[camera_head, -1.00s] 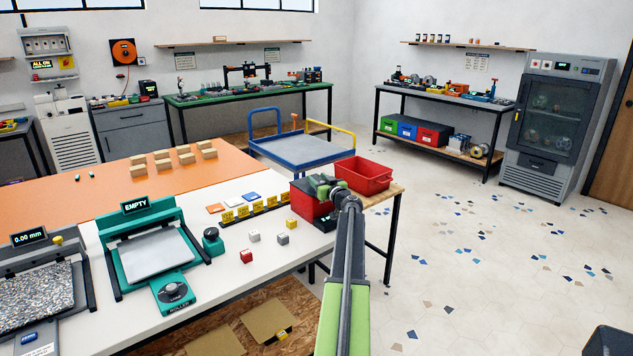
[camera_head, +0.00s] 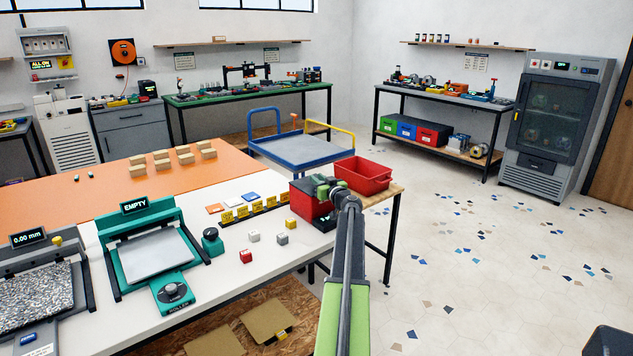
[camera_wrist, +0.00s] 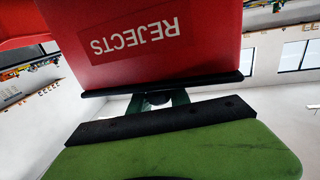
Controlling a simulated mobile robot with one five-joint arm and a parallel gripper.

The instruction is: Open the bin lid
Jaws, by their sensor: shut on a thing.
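The red bin (camera_head: 307,201) stands at the right end of the white bench. In the wrist view its red front (camera_wrist: 150,40) fills the top and reads REJECTS upside down. A dark strip (camera_wrist: 165,84), apparently the lid's edge, runs along the bin front. My gripper (camera_head: 327,187) is at the bin's top in the head view. In the wrist view its green fingers (camera_wrist: 154,98) are shut on a small dark piece at this strip, which looks like the lid's handle. The lid looks closed, but my arm hides part of the bin.
An open red tray (camera_head: 363,177) stands just right of and behind the bin. Yellow tags (camera_head: 257,207) and small cubes (camera_head: 283,238) are on the bench to the left. A blue cart (camera_head: 300,150) stands behind. The floor to the right is clear.

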